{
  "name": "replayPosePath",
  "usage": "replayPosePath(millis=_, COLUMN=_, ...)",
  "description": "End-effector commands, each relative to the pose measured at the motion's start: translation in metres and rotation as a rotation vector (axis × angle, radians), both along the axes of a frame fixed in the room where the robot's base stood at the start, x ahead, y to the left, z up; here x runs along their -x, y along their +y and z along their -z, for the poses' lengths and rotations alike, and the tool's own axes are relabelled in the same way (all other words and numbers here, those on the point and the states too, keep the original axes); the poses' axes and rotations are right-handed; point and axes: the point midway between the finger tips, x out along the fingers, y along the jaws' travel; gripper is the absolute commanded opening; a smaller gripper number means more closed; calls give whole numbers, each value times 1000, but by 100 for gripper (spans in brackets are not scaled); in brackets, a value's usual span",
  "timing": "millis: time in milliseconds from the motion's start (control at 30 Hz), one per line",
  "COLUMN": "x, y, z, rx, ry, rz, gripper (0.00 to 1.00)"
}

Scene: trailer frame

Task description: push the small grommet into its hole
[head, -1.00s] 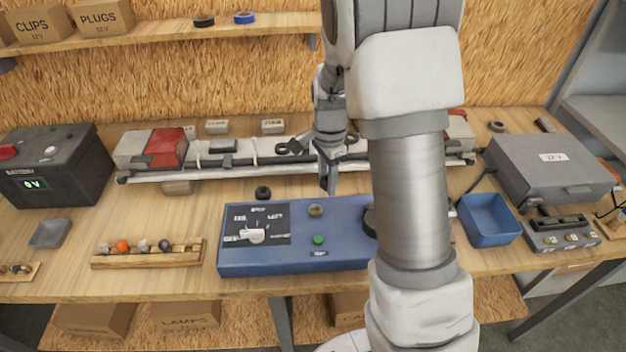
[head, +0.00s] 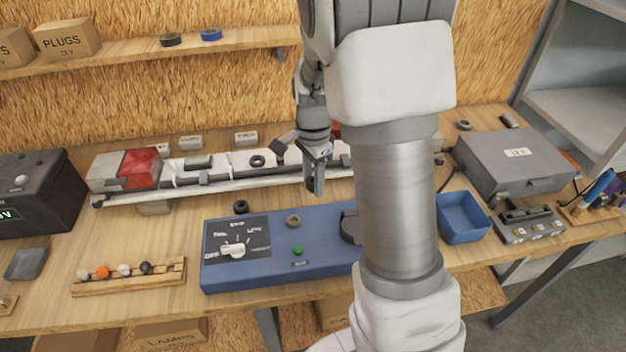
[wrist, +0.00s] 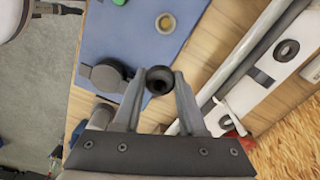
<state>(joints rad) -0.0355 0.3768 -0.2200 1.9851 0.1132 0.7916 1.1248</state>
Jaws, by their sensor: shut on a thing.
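My gripper (head: 314,188) hangs over the bench, between the blue test panel (head: 225,278) and the pale trailer beam (head: 225,168). In the wrist view my gripper (wrist: 160,85) is shut on a small black grommet (wrist: 160,75), a ring with a dark centre, held at the fingertips. I cannot make the grommet out in the head view. A black ring (head: 257,161) is on the beam left of my gripper; it also shows in the wrist view (wrist: 287,50). I cannot tell which hole fits the held grommet. My arm hides part of the beam.
Another black ring (head: 241,207) lies on the bench behind the panel. A blue bin (head: 463,232) and a grey box (head: 512,165) stand at right.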

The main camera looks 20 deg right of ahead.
Motion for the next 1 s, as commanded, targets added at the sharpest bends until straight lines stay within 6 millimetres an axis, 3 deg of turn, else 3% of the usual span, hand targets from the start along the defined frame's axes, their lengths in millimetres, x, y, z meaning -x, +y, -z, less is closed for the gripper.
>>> replayPosePath(millis=167, x=-8, y=3, z=-1, rx=0, ry=0, rz=-1, gripper=11)
replayPosePath(millis=1000, x=-104, y=37, z=1, rx=1, ry=0, rz=-1, gripper=11)
